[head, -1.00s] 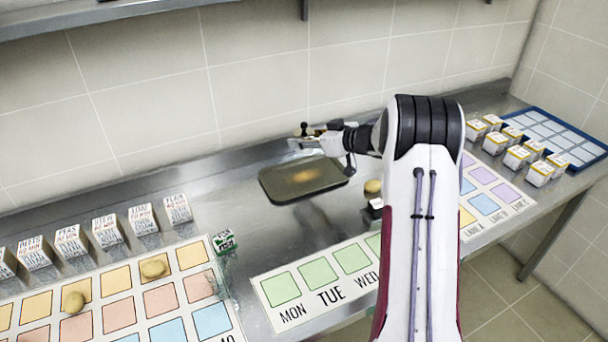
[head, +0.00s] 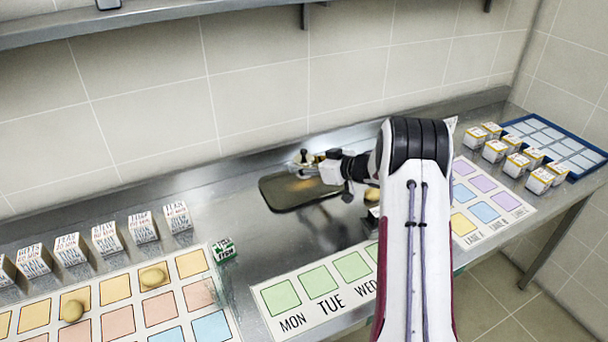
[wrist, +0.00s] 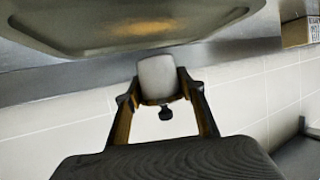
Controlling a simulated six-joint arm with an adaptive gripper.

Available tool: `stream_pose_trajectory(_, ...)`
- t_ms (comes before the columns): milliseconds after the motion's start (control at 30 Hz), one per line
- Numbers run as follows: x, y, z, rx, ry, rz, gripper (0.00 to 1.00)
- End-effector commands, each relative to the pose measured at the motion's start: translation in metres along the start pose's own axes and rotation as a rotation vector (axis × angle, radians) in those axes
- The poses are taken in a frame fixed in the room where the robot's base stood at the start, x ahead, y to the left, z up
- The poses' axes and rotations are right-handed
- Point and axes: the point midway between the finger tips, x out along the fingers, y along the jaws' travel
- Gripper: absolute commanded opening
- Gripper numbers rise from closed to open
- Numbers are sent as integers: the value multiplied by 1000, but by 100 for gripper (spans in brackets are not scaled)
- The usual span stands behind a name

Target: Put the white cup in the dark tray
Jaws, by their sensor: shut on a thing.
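My gripper (head: 305,164) is over the far side of the tray in the head view. In the wrist view my gripper (wrist: 158,88) is shut on the white cup (wrist: 157,74), which sits between the two fingertips. A small black knob shows just below the cup there. The cup is small and mostly hidden by the fingers in the head view. I cannot tell its height above the tray.
Several white labelled boxes (head: 104,238) stand at the left behind a coloured card mat (head: 205,325). A green box (head: 223,250) is left of the tray. A day-labelled mat (head: 345,300) lies in front. More boxes and a blue tray (head: 590,160) are at right.

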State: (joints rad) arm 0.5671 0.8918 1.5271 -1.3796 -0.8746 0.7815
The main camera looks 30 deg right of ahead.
Motion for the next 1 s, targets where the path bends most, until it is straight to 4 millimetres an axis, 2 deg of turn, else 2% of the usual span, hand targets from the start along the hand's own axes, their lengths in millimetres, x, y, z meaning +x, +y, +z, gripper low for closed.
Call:
stream_pose_trajectory(367, 1, 0, 2, 0, 1, 0, 15)
stream_pose_trajectory(700, 13, 0, 30, 1, 1, 0, 15)
stream_pose_trajectory(1000, 15, 0, 34, -1, 2, 1, 15)
